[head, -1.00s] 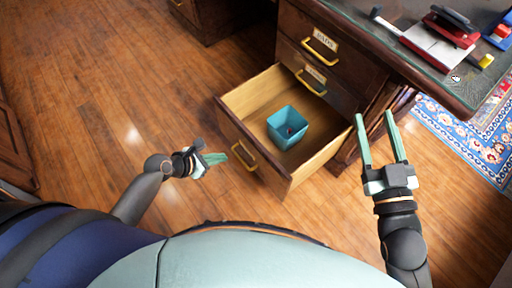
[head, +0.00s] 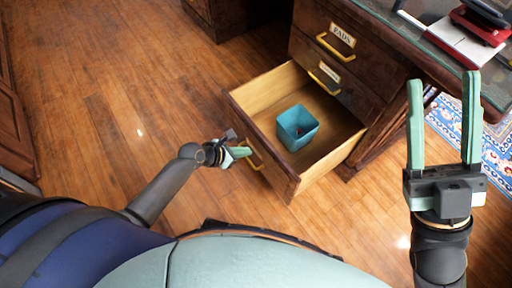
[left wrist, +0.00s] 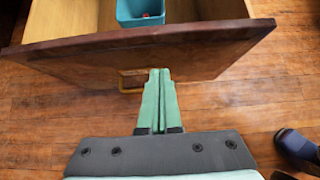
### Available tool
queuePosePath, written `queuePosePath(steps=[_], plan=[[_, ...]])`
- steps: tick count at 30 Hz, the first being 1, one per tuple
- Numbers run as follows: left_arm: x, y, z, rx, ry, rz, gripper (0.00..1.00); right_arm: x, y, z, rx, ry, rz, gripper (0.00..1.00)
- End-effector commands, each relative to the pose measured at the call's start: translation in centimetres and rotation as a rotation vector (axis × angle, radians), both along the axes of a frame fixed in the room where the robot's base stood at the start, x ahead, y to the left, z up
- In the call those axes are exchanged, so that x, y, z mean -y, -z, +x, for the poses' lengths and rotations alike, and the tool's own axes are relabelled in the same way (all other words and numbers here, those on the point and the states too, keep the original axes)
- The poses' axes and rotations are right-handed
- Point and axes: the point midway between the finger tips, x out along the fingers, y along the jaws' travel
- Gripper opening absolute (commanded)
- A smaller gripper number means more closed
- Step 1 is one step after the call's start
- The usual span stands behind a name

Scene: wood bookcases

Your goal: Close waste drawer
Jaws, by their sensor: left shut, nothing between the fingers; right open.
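The waste drawer (head: 237,122) is the bottom drawer of a dark wooden desk and stands pulled out. A teal bin (head: 297,128) with a small red thing inside sits in it. The drawer's yellow handle (head: 251,155) is on its front. My left gripper (head: 243,152) is shut and empty, its tips at the handle. In the left wrist view the closed fingers (left wrist: 159,75) point at the drawer front (left wrist: 200,48), just right of the handle (left wrist: 131,80); I cannot tell whether they touch. My right gripper (head: 443,95) is open and empty, right of the drawer.
Two shut drawers with yellow handles (head: 335,47) and labels are above the open one. The desk top (head: 400,35) holds a red stapler-like object (head: 480,25) and papers. A blue patterned rug (head: 448,115) lies at right. Wooden floor (head: 110,110) at left is clear.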

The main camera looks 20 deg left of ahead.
Motion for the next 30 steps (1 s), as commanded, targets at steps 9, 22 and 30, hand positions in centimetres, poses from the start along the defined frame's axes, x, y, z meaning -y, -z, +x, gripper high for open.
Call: queuePosePath(steps=[9, 22, 30], plan=[[2.5, 0.7, 3.3, 0.002, 0.001, 0.001, 0.00, -0.1, 2.2, 0.2, -0.022, -0.021, 0.017, 0.54], [2.8, 0.6, 3.6, -0.001, 0.000, 0.001, 0.00, -0.1, 2.3, 0.2, -0.025, -0.024, 0.020, 0.54], [2.9, 0.3, 4.1, -0.001, -0.002, -0.002, 0.00, -0.2, 1.5, 0.2, -0.022, -0.020, 0.013, 0.54]])
